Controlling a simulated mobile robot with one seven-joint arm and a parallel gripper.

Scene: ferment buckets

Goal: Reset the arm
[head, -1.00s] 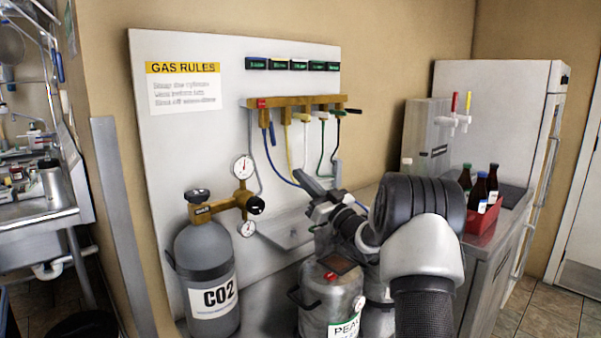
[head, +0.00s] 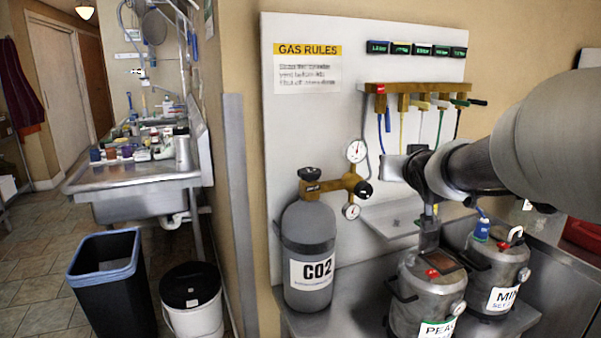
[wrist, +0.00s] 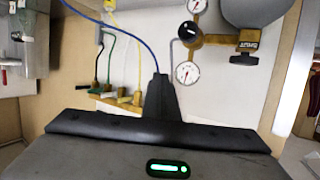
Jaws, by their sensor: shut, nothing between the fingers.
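My gripper (head: 391,168) is raised in front of the white gas panel (head: 300,130), above the kegs, with my arm reaching in from the right. In the wrist view, its dark fingers (wrist: 161,92) are together with nothing between them, and the scene appears upside down. Behind the fingers are the manifold with its hoses (wrist: 122,98) and the pressure gauges (wrist: 187,72). In the head view, the fingertips are too small to make out clearly.
The grey CO2 cylinder (head: 308,246) with its brass regulator (head: 340,185) stands left of my gripper. Two steel kegs, one labelled PEA (head: 425,300) and one labelled MIN (head: 497,270), stand below. A black bin (head: 108,285), white bucket (head: 191,300) and sink (head: 140,200) are at left.

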